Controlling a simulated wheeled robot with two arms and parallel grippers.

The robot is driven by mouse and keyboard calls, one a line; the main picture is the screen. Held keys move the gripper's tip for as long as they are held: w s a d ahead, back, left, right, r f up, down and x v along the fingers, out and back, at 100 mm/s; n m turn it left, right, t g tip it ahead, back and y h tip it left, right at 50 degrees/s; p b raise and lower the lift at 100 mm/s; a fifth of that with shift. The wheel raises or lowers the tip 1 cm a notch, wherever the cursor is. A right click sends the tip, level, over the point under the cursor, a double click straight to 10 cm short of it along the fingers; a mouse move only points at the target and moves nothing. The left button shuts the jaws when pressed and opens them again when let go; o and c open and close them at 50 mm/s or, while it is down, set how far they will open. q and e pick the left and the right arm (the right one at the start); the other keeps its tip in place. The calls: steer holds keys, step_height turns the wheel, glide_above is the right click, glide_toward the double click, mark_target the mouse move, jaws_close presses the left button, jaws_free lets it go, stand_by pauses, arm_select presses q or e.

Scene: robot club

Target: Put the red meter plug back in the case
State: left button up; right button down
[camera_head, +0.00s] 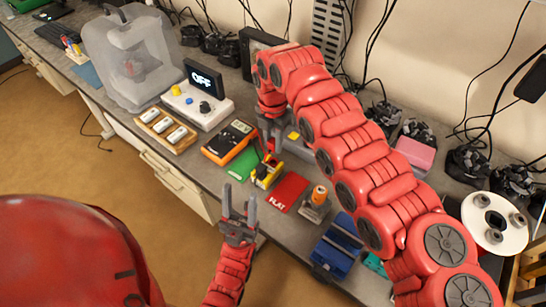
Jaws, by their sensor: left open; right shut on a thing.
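My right gripper (270,142) reaches in from the right over the bench and points down, shut on a small piece. A bit of red shows just under its fingers, which I take as the red meter plug (268,158); most of it is hidden. It is just above a yellow and black block (266,174), and I cannot tell if they touch. The orange and black meter (230,142) lies left of the gripper. My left gripper (238,203) is open and empty at the bench's front edge. I cannot tell for sure which thing is the case.
A translucent grey box (130,55) stands at the back left, beside a white console (198,105) reading "OFF". A green mat (243,165), a red mat (288,191) marked "FLAT" and a blue vise-like block (338,245) lie along the front. Dark cables and several dark objects line the wall.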

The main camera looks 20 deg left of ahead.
steer(key=c, duration=1.1)
jaws_free()
steer(key=shift+c, duration=0.2)
jaws_close()
